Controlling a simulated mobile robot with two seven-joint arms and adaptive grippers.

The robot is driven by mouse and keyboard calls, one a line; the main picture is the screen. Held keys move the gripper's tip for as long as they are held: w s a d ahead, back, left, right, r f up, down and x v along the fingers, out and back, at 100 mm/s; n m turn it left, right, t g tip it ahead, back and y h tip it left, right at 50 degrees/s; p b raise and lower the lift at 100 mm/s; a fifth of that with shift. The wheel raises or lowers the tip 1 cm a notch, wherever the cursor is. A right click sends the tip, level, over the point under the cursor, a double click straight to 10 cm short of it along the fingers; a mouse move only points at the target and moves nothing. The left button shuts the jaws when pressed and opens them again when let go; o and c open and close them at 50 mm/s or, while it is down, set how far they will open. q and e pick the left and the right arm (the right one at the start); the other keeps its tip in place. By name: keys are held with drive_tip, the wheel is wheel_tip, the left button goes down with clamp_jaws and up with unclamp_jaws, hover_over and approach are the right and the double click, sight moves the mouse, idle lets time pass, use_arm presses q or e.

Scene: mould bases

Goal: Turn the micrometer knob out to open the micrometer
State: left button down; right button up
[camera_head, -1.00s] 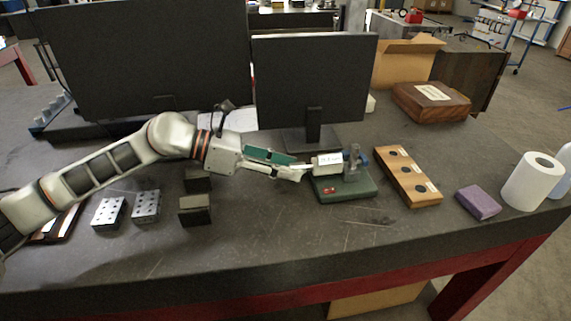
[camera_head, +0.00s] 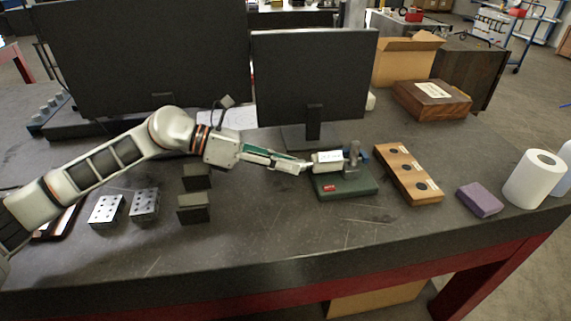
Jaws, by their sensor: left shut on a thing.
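The micrometer (camera_head: 328,158) is a white-bodied instrument with a small display, mounted on a dark green base (camera_head: 350,189) with a red label. It stands in front of the smaller monitor. A grey upright part (camera_head: 354,156) stands at its right end. My left gripper (camera_head: 303,168) reaches in from the left, and its fingertips are shut at the left end of the micrometer, where the knob is. The knob is mostly hidden by the fingers. My right gripper is not in view.
Two dark monitors (camera_head: 318,75) stand behind. A wooden block with round inserts (camera_head: 408,172) lies right of the base, then a purple block (camera_head: 479,200) and a white paper roll (camera_head: 534,180). Drilled metal blocks (camera_head: 145,204) and dark blocks (camera_head: 194,208) lie left. The front middle of the table is clear.

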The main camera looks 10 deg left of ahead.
use_arm(q)
drive_tip(key=n, duration=0.1)
drive_tip(key=n+g+h+b, duration=0.1)
drive_tip(key=shift+w+f+n+g, duration=0.2)
drive_tip(key=shift+n+g, duration=0.1)
drive_tip(key=shift+n, duration=0.1)
drive_tip(key=shift+n+b, duration=0.3)
drive_tip(key=shift+g, duration=0.3)
drive_tip(key=shift+r, duration=0.1)
drive_tip(key=c, duration=1.9)
unclamp_jaws()
